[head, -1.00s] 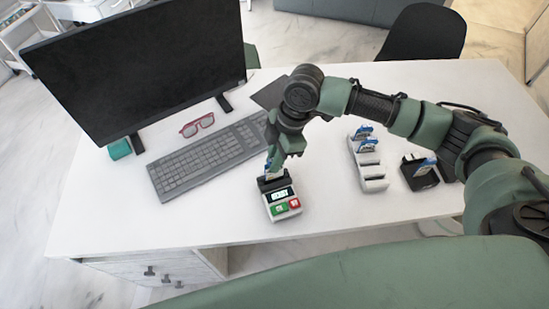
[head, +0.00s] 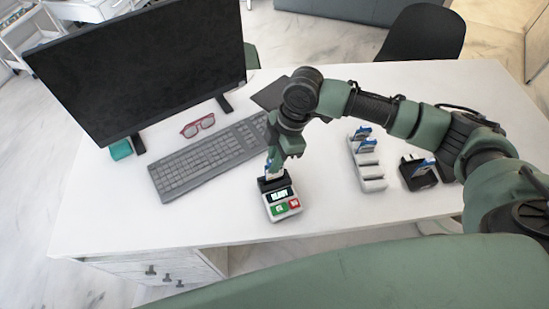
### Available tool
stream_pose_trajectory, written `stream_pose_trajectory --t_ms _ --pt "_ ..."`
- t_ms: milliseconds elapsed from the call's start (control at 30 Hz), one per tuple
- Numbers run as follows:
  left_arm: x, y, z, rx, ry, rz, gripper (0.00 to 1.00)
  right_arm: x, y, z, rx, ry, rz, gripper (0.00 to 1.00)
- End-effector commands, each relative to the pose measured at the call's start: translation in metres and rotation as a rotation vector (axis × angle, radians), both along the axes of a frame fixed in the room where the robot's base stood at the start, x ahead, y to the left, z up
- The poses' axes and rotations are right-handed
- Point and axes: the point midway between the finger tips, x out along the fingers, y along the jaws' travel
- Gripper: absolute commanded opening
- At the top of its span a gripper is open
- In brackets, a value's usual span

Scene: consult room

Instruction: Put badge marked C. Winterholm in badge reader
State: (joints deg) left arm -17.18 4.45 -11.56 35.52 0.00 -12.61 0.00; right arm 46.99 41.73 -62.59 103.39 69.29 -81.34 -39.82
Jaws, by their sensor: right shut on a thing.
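My left gripper is not in view.
A white rack (head: 367,170) with blue-topped badges and a black holder (head: 420,176) with a badge stand to the right. A keyboard (head: 208,157), red glasses (head: 197,125) and a monitor (head: 140,65) are to the left. The desk front (head: 180,225) is clear.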

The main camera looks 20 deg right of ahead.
Motion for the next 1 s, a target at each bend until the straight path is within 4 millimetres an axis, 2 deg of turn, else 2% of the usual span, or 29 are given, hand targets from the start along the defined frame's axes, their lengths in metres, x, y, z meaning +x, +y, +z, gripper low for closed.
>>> stream_pose_trajectory --t_ms 1000 --pt "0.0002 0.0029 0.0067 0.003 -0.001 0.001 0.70 -0.0001 0.0005 -0.0041 0.000 0.000 0.000 0.00"
